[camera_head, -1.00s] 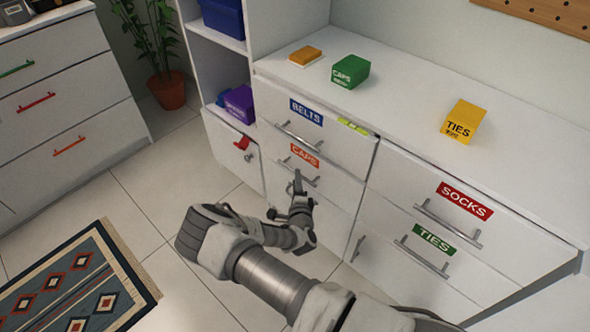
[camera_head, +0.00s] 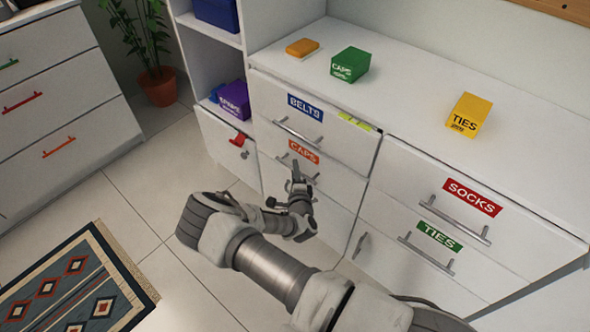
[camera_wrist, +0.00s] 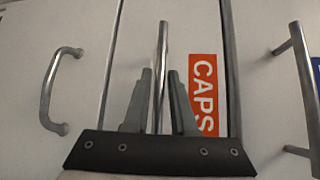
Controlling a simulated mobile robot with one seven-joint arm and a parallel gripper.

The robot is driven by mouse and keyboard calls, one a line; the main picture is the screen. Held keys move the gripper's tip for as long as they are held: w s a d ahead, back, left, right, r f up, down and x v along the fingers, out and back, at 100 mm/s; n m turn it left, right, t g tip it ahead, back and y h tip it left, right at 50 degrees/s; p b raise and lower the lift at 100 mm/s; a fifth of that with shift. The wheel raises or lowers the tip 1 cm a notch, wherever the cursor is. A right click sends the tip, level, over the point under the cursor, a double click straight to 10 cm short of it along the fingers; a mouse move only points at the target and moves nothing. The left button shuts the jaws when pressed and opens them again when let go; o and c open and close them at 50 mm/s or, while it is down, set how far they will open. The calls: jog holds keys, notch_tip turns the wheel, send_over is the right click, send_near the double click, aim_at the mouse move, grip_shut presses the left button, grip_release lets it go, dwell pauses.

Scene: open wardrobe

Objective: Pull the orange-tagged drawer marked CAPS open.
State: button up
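The CAPS drawer, with an orange tag (camera_head: 303,151), is the second one down in the left stack, below BELTS, and looks shut. Its metal bar handle (camera_wrist: 162,50) stands between the two fingers of my gripper (camera_wrist: 160,85) in the wrist view. The fingers are set narrowly apart, one on each side of the bar, with slim gaps showing, so I see no firm grip. The orange tag (camera_wrist: 203,95) is just right of the fingers. In the head view my gripper (camera_head: 297,180) is small at the drawer front and hides part of the handle.
The BELTS drawer (camera_head: 340,138) is just above, its handle (camera_wrist: 300,75) near on the right in the wrist view. Another handle (camera_wrist: 55,90) is at left there. SOCKS and TIES drawers (camera_head: 400,190) stand to the right.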

grip_shut()
dwell(1.1)
